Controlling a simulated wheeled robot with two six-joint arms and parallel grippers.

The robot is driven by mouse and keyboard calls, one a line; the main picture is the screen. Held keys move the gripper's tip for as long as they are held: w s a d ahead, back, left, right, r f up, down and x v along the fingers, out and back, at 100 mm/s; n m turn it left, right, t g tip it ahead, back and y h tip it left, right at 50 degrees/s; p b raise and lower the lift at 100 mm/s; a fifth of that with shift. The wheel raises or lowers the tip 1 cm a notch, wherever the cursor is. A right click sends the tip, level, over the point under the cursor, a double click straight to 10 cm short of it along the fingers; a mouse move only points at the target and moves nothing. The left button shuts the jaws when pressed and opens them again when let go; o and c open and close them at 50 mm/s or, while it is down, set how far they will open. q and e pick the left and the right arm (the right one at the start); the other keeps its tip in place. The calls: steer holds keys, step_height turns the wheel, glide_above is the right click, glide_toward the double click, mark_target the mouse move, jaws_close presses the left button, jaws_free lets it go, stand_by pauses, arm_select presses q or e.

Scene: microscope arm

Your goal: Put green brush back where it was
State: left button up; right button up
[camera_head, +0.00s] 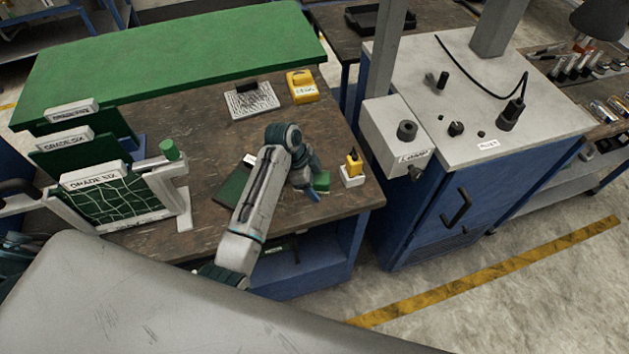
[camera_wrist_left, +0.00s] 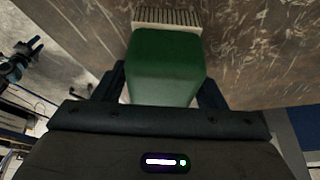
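The green brush (camera_wrist_left: 166,62) has a green block body with pale bristles at its far end, close to the brown tabletop. My left gripper (camera_head: 318,186) is shut on it, with one dark finger on each side of the block in the left wrist view. In the head view a small part of the green brush (camera_head: 322,179) shows beside the fingers, near the front right of the workbench (camera_head: 215,130). A dark jointed shape (camera_wrist_left: 22,60) at the left edge of the wrist view may be my right gripper; its fingers are too small to read.
A dark green mat (camera_head: 232,188) lies left of my left gripper. A yellow object on a white stand (camera_head: 352,179) stands close to its right. Upright green panels (camera_head: 115,203) fill the left side. A grey-topped cabinet (camera_head: 465,150) is to the right.

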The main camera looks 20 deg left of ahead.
arm_select(q)
steer(key=b+v, duration=0.3)
steer(key=v, duration=0.6)
steer(key=shift+a+r, duration=0.1)
steer(key=shift+r, duration=0.05)
steer(key=shift+v, duration=1.5)
